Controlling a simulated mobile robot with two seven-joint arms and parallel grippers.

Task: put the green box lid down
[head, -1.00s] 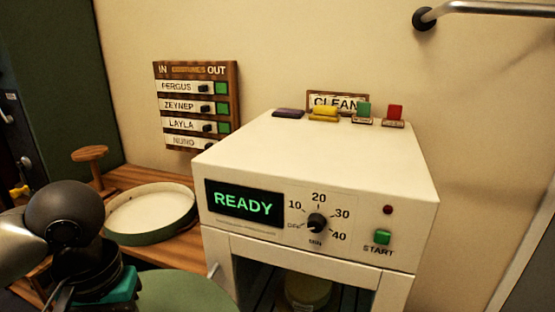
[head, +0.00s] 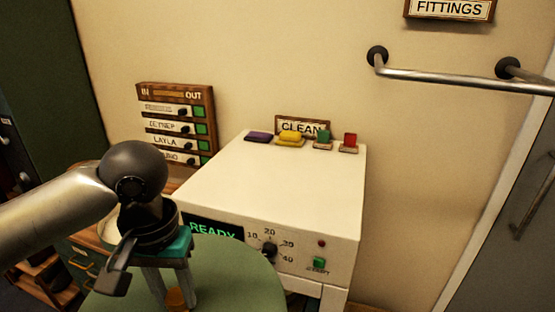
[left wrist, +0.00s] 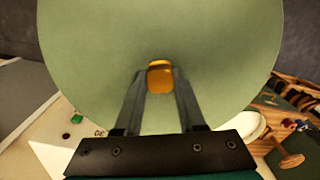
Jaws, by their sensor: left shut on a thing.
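The green box lid (head: 237,272) is a large flat round disc at the bottom of the head view. It covers part of the white machine's front. My left gripper (head: 176,298) is shut on the lid's small orange-brown knob, which shows between the fingers in the left wrist view (left wrist: 160,77). The lid (left wrist: 225,50) fills most of that view. I cannot tell from these frames whether anything touches its underside. A pale round shape (left wrist: 248,127), perhaps the open box, shows partly past the lid's edge. My right gripper is not in view.
The white machine (head: 270,185) with a READY display stands behind the lid. Small coloured blocks (head: 290,138) and a CLEAN sign sit along its back. An IN/OUT board (head: 178,95) and a metal rail (head: 450,80) are on the wall. A grey door (head: 505,220) is at right.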

